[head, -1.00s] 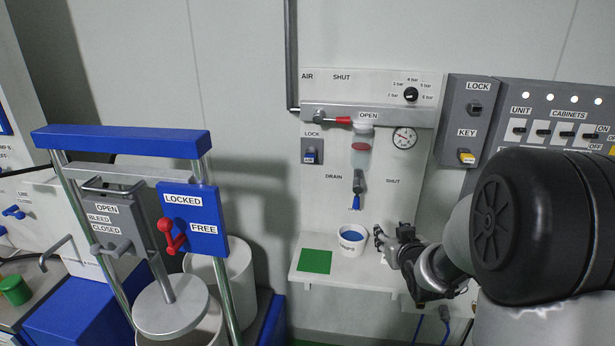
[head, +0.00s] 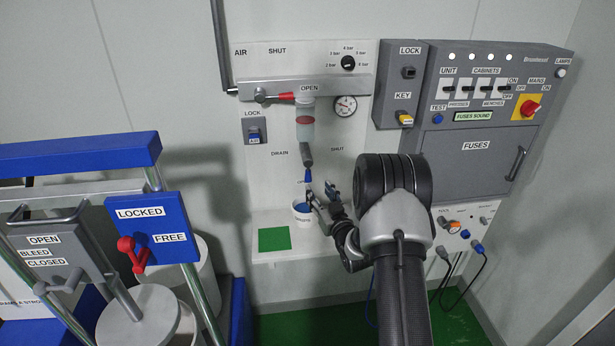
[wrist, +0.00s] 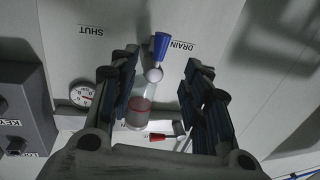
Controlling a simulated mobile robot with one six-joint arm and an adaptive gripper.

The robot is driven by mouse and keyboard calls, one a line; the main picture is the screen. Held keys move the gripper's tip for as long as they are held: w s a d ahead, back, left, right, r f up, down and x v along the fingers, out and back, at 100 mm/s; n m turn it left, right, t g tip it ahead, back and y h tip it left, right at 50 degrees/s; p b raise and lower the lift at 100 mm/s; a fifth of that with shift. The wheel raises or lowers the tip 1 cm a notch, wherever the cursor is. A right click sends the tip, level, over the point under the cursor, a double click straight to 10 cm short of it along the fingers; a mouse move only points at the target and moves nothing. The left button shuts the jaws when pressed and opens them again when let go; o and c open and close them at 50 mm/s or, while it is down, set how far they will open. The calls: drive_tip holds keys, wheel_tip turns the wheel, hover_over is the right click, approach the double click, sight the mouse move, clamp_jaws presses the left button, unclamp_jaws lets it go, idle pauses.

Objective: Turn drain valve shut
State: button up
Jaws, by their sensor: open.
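The drain valve's grey body (head: 307,156) sits below the clear bowl on the white panel. Its blue handle (head: 308,175) points down, away from the SHUT label (head: 337,149) at the upper right. My gripper (head: 320,191) is open just below and right of the handle in the head view, partly in front of the white cup. In the wrist view, which is turned upside down, the blue handle (wrist: 161,45) shows between the two spread fingers (wrist: 160,65), with its round pivot (wrist: 153,75) below it. I see no contact; the depth gap is unclear.
A white cup with blue inside (head: 302,211) stands on the shelf under the valve, close to my gripper. A green pad (head: 274,239) lies left of it. The grey fuse cabinet (head: 470,160) is to the right. The blue press frame (head: 80,153) stands at the left.

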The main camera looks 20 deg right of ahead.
sight(309, 177)
drive_tip(key=w, duration=0.3)
drive_tip(key=w+b, duration=0.1)
drive_tip(key=w, duration=0.3)
drive_tip(key=w+d, duration=0.1)
drive_tip(key=w, duration=0.2)
drive_tip(key=shift+w, duration=0.4)
drive_tip(key=shift+a, duration=0.1)
drive_tip(key=shift+c, duration=0.3)
clamp_jaws()
